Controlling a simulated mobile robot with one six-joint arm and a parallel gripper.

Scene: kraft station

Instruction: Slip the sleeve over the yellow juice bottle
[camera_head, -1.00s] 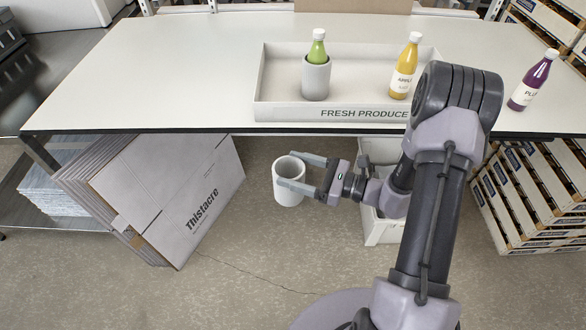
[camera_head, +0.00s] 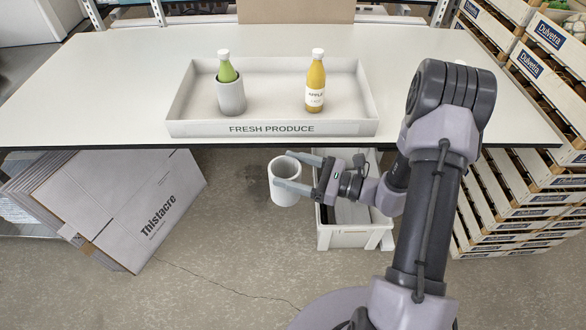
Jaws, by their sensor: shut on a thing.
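The yellow juice bottle (camera_head: 316,84) stands upright in the right half of the grey tray (camera_head: 350,127), with a white cap and an apple label. A white-grey sleeve (camera_head: 285,184), an open hollow cylinder, is held upright in my gripper (camera_head: 286,175). My gripper's fingers are shut on the sleeve's sides. The gripper and sleeve are in front of the table, below its front edge in the picture, apart from the bottle and tray. A green bottle (camera_head: 227,70) stands in the left half of the tray inside another grey sleeve (camera_head: 231,97).
The tray sits near the front edge of the white table (camera_head: 120,95). The tabletop left of the tray is clear. Flat cardboard boxes (camera_head: 130,205) lean below left. A pale crate (camera_head: 350,235) stands under the table; stacked produce crates (camera_head: 510,195) are at the right.

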